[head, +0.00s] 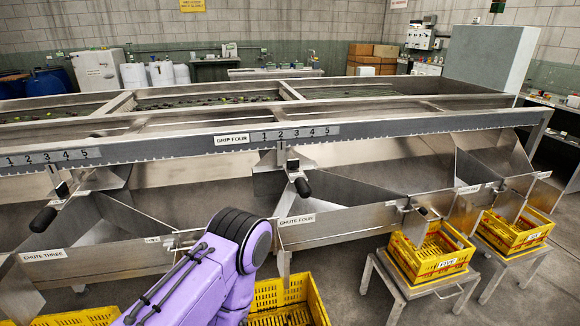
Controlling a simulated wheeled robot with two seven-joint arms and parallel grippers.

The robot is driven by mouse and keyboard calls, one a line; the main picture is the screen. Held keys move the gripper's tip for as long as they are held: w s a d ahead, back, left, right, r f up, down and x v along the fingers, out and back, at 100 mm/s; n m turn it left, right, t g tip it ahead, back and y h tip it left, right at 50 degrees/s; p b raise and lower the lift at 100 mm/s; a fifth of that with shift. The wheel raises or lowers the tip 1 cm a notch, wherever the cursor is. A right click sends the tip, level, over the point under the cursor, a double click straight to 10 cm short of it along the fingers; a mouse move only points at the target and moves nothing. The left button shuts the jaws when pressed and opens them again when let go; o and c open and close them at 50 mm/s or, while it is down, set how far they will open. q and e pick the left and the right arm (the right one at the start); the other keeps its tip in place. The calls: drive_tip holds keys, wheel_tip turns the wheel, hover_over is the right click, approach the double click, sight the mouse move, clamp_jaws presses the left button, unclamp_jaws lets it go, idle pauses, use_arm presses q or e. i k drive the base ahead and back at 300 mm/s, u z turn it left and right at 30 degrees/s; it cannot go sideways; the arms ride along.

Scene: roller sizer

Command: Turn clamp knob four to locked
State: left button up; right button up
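Under the scale plate numbered 1 to 5 beside the "GRIP FOUR" label (232,139), a metal bracket hangs from the long rail. It carries a small dark knob (293,165), which looks like clamp knob four. Just below it is a black handle (302,187) pointing down and toward me. The knob is too small to tell whether it is locked. The "CHUTE FOUR" label (297,219) is on the chute front below. A purple arm link of mine rises from the bottom, left of this clamp and apart from it. Neither gripper shows.
A similar clamp with a black handle (43,217) hangs at left above chute three. Yellow crates stand on stands (440,252) at right, and another crate (318,300) is low in front. The metal chute walls jut toward me. Some floor between the crates is clear.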

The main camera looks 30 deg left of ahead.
sight(292, 164)
drive_tip(key=z, duration=0.8)
drive_tip(key=i, duration=0.65)
drive_tip(key=u, duration=0.95)
